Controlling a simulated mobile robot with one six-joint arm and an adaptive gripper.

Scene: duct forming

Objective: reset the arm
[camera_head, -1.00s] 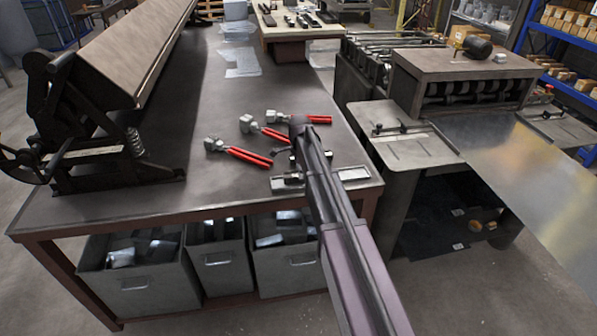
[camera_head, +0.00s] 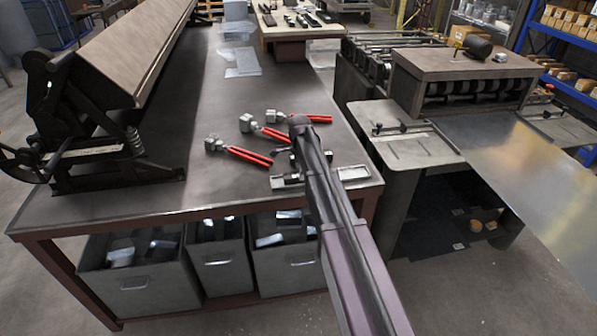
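My arm (camera_head: 335,210) reaches from the bottom edge up over the front right of the workbench, with its elbow-like end near the red-handled tools. My gripper (camera_head: 284,153) shows only as a small dark part left of the arm, above the bench. The arm hides most of it, and its fingers cannot be made out. No held thing is visible. Red-handled hand tools (camera_head: 248,155) lie on the bench close to it on the left and behind.
A flat metal piece (camera_head: 352,174) lies at the workbench's (camera_head: 150,205) front right edge. A long bending machine (camera_head: 90,120) stands on the left. A roller machine (camera_head: 465,75) with a sheet (camera_head: 530,165) is on the right. Grey bins (camera_head: 140,285) sit below.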

